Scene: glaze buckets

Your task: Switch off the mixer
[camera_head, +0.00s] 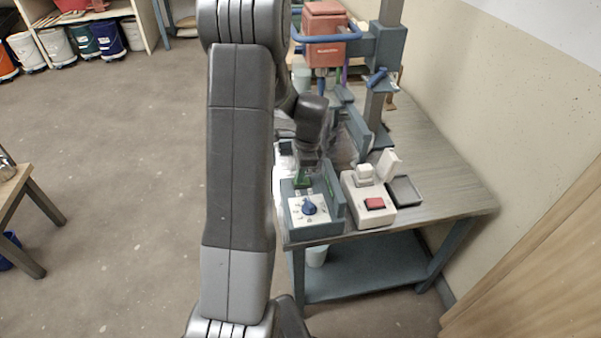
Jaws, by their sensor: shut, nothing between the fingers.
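The mixer has a red motor head (325,38) on a grey column stand with a blue handle, at the back of the workbench. At the bench's near end is a grey control box (333,205) with a white dial plate and a blue knob (309,207). A small green part (303,183) shows behind the plate. To its right stands a pale switch box (369,214) with a red button (375,203) and a raised white piece behind it. My gripper (308,160) is shut and empty, pointing down just behind the dial plate. Its fingertips are small and hard to make out; contact cannot be told.
My arm covers the left of the bench and part of the mixer. A small dark tray (404,191) lies right of the switch box. The bench's right side (450,190) is bare.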

